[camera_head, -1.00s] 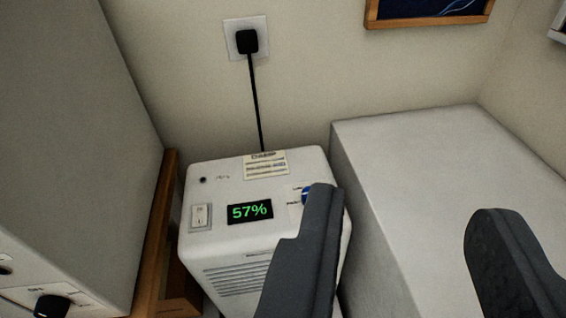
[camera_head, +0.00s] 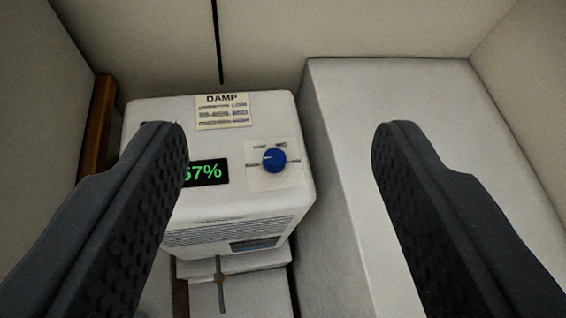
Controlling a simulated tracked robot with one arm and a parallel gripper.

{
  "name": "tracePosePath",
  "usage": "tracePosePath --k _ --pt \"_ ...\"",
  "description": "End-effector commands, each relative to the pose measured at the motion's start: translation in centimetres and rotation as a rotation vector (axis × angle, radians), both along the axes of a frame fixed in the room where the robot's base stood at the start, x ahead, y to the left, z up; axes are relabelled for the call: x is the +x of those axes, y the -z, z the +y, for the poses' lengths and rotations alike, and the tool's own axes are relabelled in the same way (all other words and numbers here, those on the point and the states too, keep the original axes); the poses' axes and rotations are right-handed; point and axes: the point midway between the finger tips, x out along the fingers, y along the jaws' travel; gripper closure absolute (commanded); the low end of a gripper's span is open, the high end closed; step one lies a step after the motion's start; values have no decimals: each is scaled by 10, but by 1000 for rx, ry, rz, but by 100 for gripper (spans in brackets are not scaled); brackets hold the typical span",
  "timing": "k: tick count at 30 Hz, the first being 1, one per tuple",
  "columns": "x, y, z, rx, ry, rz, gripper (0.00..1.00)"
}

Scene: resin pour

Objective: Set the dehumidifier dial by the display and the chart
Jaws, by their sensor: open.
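The dehumidifier (camera_head: 235,208) is a white box with rounded edges and a vent grille on its front. Its display (camera_head: 207,172) shows green digits; the first is partly hidden by my left finger, and "7%" reads clearly. The blue dial (camera_head: 274,160) sits right of the display on a pale plate with small marks around it. A white line on the dial points to the left. The chart (camera_head: 222,111), headed "DAMP", lies at the back of the top; its lines are too small to read. My gripper (camera_head: 275,140) is open and empty, its fingers either side of the dial, touching nothing visible.
A large pale block (camera_head: 350,150) stands close on the right of the dehumidifier. A wooden edge (camera_head: 99,125) and a grey panel (camera_head: 30,90) are on the left. A black cord (camera_head: 217,45) runs down the back wall.

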Motion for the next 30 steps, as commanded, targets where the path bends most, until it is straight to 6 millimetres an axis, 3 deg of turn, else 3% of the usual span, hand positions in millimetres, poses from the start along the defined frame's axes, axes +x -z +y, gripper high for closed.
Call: tracePosePath --k 1,6,15,21,30 --pt "16 -3 1 -21 -32 46 45" --pt "58 14 -2 -104 -152 176 45" --pt "116 60 -12 -224 -385 387 45" --pt "141 97 -23 -285 -552 509 45" --pt "154 151 -44 -336 -778 647 45"
